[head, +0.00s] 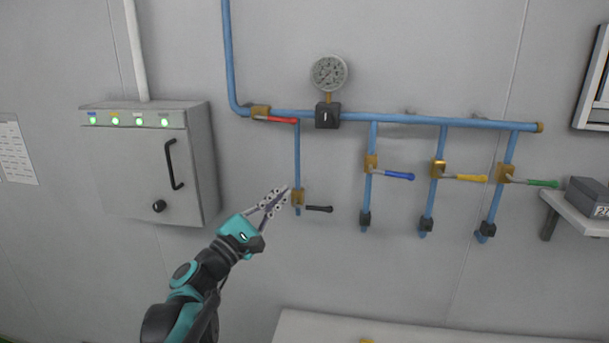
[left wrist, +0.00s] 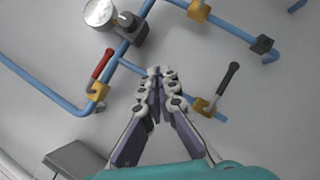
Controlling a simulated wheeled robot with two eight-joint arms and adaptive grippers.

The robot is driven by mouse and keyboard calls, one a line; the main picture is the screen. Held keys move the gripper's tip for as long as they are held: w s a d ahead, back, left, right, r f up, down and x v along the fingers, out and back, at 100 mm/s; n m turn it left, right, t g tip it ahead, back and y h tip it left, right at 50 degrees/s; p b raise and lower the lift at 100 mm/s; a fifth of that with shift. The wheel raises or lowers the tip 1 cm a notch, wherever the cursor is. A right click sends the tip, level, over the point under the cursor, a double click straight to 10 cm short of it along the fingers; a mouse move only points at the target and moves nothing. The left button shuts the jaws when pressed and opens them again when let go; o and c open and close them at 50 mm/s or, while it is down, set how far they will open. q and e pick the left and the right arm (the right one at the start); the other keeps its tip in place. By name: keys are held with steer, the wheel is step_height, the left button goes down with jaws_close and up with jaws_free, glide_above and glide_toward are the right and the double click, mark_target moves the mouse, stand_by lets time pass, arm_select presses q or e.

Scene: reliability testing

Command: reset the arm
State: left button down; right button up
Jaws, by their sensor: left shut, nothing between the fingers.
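My left arm (head: 200,285) reaches up from the bottom in the head view. Its gripper (head: 284,192) is shut and empty, just left of the black-handled valve (head: 298,198) on a blue pipe. In the left wrist view the fingers (left wrist: 161,72) are together, with the black valve handle (left wrist: 228,78) to their right and the red valve handle (left wrist: 103,64) to their left. I cannot tell whether the fingertips touch the pipe. My right gripper is not in view.
A grey control box (head: 150,165) with green lights hangs at left. Blue pipes carry a gauge (head: 329,73) and blue (head: 399,176), yellow (head: 471,178) and green (head: 541,183) valve handles. A shelf (head: 580,212) is at right. A pale surface (head: 420,330) lies below.

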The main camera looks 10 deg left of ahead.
arm_select(q)
steer(key=s+d+f+m+g+y+b, duration=0.1)
steer(key=s+d+f+m+g+b, duration=0.25)
steer(key=f, duration=0.65)
steer(key=s+d+f+m+g+b, duration=0.25)
steer(key=s+f+m+b, duration=0.2)
steer(key=f, duration=0.55)
steer(key=s+d+f+m+g+y+b, duration=0.1)
steer(key=s+d+f+m+g+b, duration=0.15)
steer(key=s+f, duration=0.45)
steer(key=s+a+f+m+g+y+b, duration=0.1)
steer(key=s+a+f+m+y+b, duration=0.2)
steer(key=f, duration=0.6)
steer(key=s+a+f+m+g+y+b, duration=0.1)
steer(key=s+a+f+m+y+b, duration=0.1)
steer(key=f, duration=0.7)
steer(key=s+a+f+m+g+y+b, duration=0.1)
steer(key=s+a+f+m+y+b, duration=0.2)
steer(key=f, duration=0.7)
steer(key=s+a+y+b, duration=0.1)
steer(key=s+a+b, duration=0.1)
steer(key=s+b, duration=0.1)
steer(key=shift+a+m, duration=0.35)
